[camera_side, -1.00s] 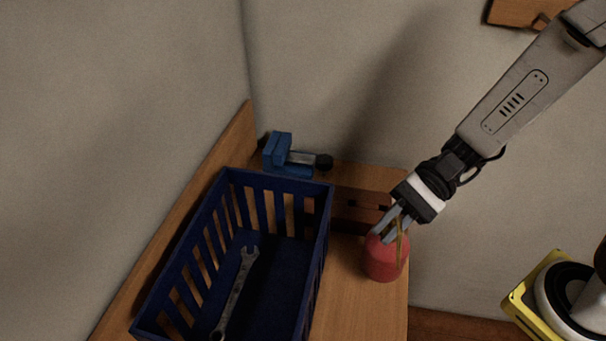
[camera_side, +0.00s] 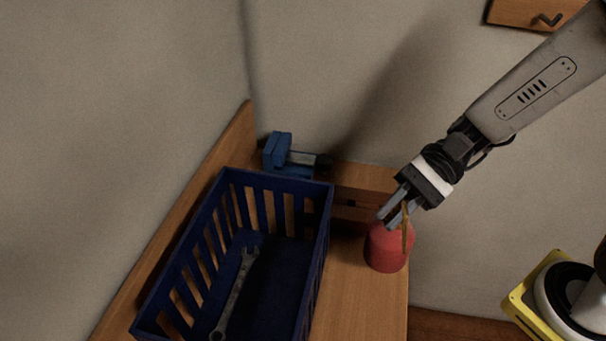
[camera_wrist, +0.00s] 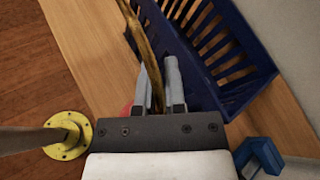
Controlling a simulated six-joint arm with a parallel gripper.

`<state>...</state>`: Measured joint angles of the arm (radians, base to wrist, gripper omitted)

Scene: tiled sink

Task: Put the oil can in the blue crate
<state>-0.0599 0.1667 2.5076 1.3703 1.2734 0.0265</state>
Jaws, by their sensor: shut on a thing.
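The oil can is a red, rounded can (camera_side: 386,250) with a thin brass spout, near the right edge of the wooden bench. My gripper (camera_side: 388,218) is shut on its top, fingers slanting down from the upper right. The can looks upright and slightly above the bench. In the wrist view the brass spout (camera_wrist: 141,38) runs up past the fingers (camera_wrist: 158,75), and only a sliver of the red body shows. The blue crate (camera_side: 322,235) is slatted and open-topped, standing left of the can; it also shows in the wrist view (camera_wrist: 235,95).
A wrench (camera_side: 237,291) lies inside the crate. A blue vise (camera_side: 278,152) stands behind the crate at the back of the bench. A brown wooden block or box (camera_side: 350,200) sits behind the can. Bare bench (camera_side: 360,310) lies between crate and right edge.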

